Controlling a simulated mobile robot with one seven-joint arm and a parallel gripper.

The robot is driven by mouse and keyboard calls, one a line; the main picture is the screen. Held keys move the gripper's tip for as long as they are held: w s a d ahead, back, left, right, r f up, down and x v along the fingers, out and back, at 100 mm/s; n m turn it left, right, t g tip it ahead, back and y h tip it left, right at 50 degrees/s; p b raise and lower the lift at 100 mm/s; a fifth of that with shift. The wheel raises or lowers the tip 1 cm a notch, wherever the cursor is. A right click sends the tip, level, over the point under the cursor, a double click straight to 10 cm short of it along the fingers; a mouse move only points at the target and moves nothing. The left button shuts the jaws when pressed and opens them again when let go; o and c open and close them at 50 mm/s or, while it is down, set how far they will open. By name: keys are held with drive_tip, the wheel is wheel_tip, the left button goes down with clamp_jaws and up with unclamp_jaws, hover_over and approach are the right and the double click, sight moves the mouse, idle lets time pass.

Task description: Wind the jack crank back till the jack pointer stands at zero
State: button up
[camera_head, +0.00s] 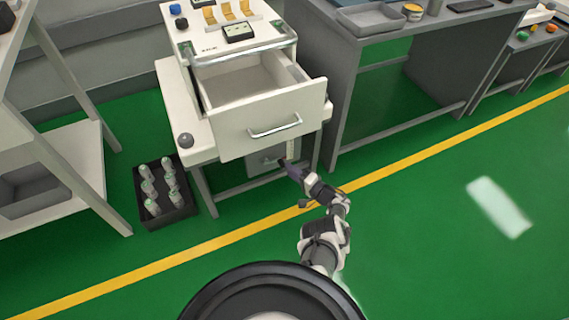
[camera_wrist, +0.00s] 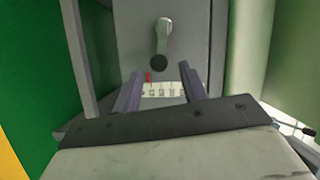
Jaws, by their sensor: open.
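In the wrist view the jack crank (camera_wrist: 163,36) is a pale lever on a grey panel, with a dark round knob (camera_wrist: 159,63) at its near end. Below it is a white scale plate (camera_wrist: 164,90) with small marks, too small to read. The red jack pointer (camera_wrist: 149,77) stands near the plate's left end. My gripper (camera_wrist: 160,75) is open and empty, one purple-grey finger on each side of the scale; the knob lies just beyond the fingertips, between them in the picture. In the head view my gripper (camera_head: 287,167) is at the grey jack housing (camera_head: 262,163) under the cart drawer.
The cart's open drawer (camera_head: 262,135) juts out above my gripper. Cart legs flank the housing. A dark crate (camera_head: 180,215) of several bottles stands on the floor to the left. A grey bench (camera_head: 345,70) stands to the right. The green floor at right is clear.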

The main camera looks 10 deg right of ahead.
drive_tip(key=p+v, duration=0.1)
drive_tip(key=v, duration=0.7)
drive_tip(key=shift+d+p, duration=0.2)
drive_tip(key=shift+p, duration=0.15)
drive_tip(key=shift+s, duration=0.15)
drive_tip(key=n+t+h+p, duration=0.4)
drive_tip(key=n+h+p, duration=0.15)
drive_tip(key=n, duration=0.85)
approach(285, 169)
drive_tip(key=b+x, duration=0.8)
drive_tip(key=x, duration=0.1)
drive_tip(key=shift+w+a, duration=0.2)
drive_tip(key=shift+w, duration=0.15)
drive_tip(key=shift+w+a+r+b, duration=0.15)
drive_tip(key=shift+w+b, duration=0.2)
drive_tip(key=shift+w, duration=0.3)
clamp_jaws()
